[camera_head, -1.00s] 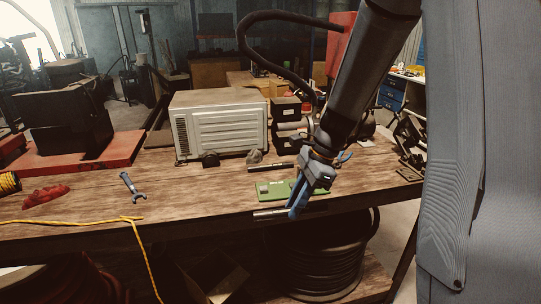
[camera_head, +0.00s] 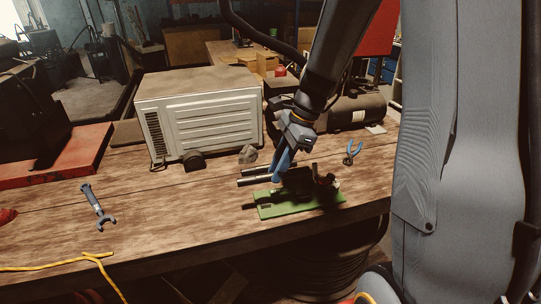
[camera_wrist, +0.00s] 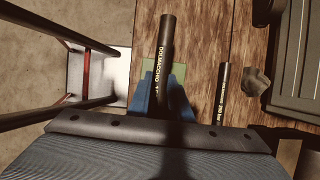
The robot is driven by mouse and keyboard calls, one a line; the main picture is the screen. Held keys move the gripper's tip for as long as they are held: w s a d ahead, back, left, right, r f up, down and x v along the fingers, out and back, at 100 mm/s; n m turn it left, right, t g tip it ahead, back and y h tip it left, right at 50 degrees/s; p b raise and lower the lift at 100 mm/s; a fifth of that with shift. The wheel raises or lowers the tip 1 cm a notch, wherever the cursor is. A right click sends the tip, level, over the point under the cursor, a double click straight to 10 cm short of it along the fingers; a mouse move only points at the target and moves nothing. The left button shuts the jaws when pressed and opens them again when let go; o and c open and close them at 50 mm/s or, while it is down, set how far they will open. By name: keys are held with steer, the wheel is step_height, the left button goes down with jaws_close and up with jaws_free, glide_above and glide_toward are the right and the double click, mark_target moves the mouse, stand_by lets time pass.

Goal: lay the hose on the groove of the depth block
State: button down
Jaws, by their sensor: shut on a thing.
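My gripper (camera_head: 281,170) is shut on a black hose (camera_head: 254,181), with its blue fingers on either side of it. In the wrist view the hose (camera_wrist: 166,50) points away from the fingers, with pale lettering on it. The green depth block (camera_head: 290,208) lies on the workbench, with a dark shadow across it. In the head view the held hose appears past the block's far edge. In the wrist view part of the green block (camera_wrist: 179,73) shows below and beside the hose, so the hose seems held above it. The groove cannot be made out.
A second black hose (camera_wrist: 223,92) lies on the bench (camera_head: 180,225) beside a grey stone (camera_wrist: 256,84). A white metal box (camera_head: 200,112) stands behind. Blue-handled pliers (camera_head: 352,153) lie right, a blue wrench (camera_head: 97,205) left.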

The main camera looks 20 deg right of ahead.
steer(key=shift+w, duration=0.4)
step_height(320, 180, down, 7)
steer(key=b, duration=0.6)
steer(key=shift+r, duration=0.2)
steer(key=shift+f, duration=0.6)
steer(key=shift+f+p, duration=0.5)
steer(key=shift+p, duration=0.1)
stand_by(2.2)
steer(key=c, duration=1.5)
jaws_free()
steer(key=shift+c, duration=0.2)
